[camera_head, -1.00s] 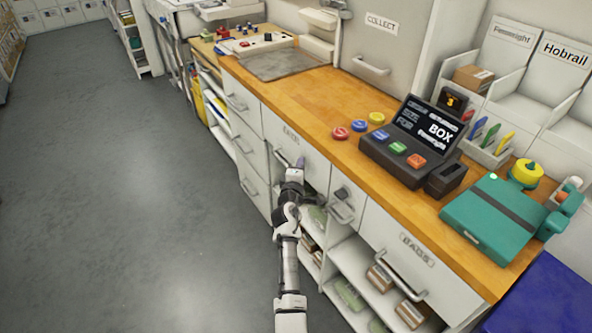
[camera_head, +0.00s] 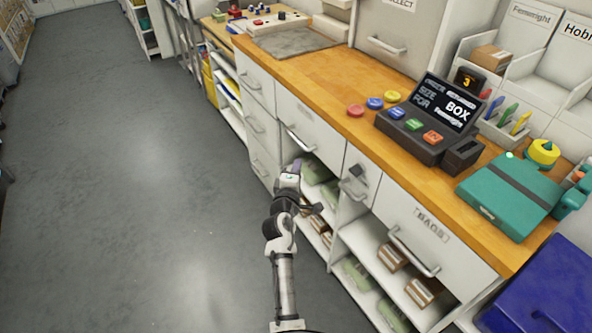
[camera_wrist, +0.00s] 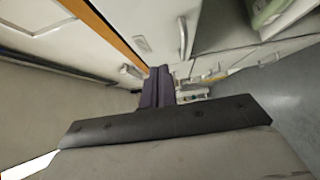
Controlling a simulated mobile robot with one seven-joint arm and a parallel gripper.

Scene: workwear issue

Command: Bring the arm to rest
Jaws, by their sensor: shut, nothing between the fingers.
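My gripper (camera_head: 296,166) is at the end of my arm, in front of the counter's drawer fronts and below the counter top in the head view. In the wrist view its dark fingers (camera_wrist: 158,86) are together with nothing between them. The arm reaches up from the bottom of the head view over the grey floor. The gripper looks apart from the cabinet, though the exact gap to it is hard to tell.
The wooden counter (camera_head: 330,110) bears a dark terminal (camera_head: 432,118), coloured buttons (camera_head: 375,103) and a teal box (camera_head: 508,197). Drawer handles, such as the one on the bags drawer (camera_head: 430,226), stick out. Open shelves hold packages. Grey floor (camera_head: 130,190) is clear at left.

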